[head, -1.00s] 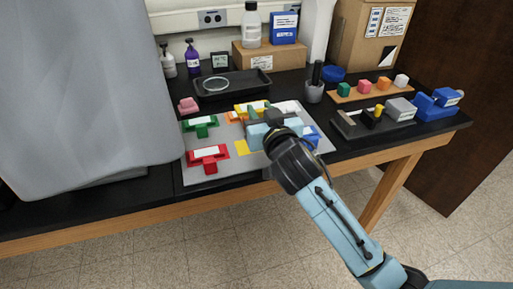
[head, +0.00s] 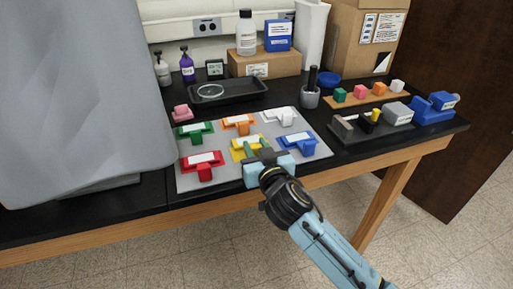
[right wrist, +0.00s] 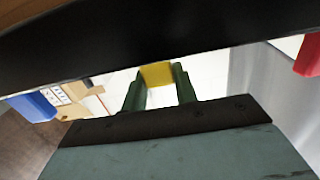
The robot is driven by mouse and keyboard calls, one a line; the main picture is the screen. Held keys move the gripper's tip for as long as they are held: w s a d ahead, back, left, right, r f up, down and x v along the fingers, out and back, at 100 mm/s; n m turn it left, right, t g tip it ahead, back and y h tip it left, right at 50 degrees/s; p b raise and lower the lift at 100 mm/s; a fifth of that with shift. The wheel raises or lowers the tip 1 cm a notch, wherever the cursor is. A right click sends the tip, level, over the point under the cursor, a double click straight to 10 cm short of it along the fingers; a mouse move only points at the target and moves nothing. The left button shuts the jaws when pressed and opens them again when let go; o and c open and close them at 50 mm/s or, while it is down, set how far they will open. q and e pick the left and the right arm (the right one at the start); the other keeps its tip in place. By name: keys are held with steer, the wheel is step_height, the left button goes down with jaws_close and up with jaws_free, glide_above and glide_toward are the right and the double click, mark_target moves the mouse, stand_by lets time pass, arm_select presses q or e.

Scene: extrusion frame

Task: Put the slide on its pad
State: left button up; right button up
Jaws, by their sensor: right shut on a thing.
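The yellow slide (head: 250,142), with a white label on top, is at the middle of the front row of the grey mat. Its yellow pad (head: 236,154) shows at the slide's left edge, partly covered. I cannot tell whether the slide touches the pad or hangs just above it. My right gripper (head: 256,155) is shut on the slide from the front. In the right wrist view, the yellow slide (right wrist: 157,74) shows between the two green fingers (right wrist: 159,90). My left gripper is not in view.
On the grey mat (head: 220,180), red (head: 204,172), green (head: 195,133), orange (head: 238,125), white (head: 286,117) and blue (head: 295,147) pieces surround the yellow one. A black tray (head: 228,91) stands behind. A grey cover (head: 80,110) blocks the left side.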

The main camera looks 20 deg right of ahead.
steer(key=o, duration=0.5)
steer(key=shift+f, duration=0.2)
steer(key=o, duration=0.5)
steer(key=shift+c, duration=0.2)
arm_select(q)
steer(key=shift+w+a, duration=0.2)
arm_select(e)
steer(key=shift+r, duration=0.1)
steer(key=shift+r, duration=0.1)
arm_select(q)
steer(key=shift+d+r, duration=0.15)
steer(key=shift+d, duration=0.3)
arm_select(e)
steer(key=s, duration=1.2)
steer(key=shift+d+r, duration=0.2)
steer(key=shift+r, duration=0.2)
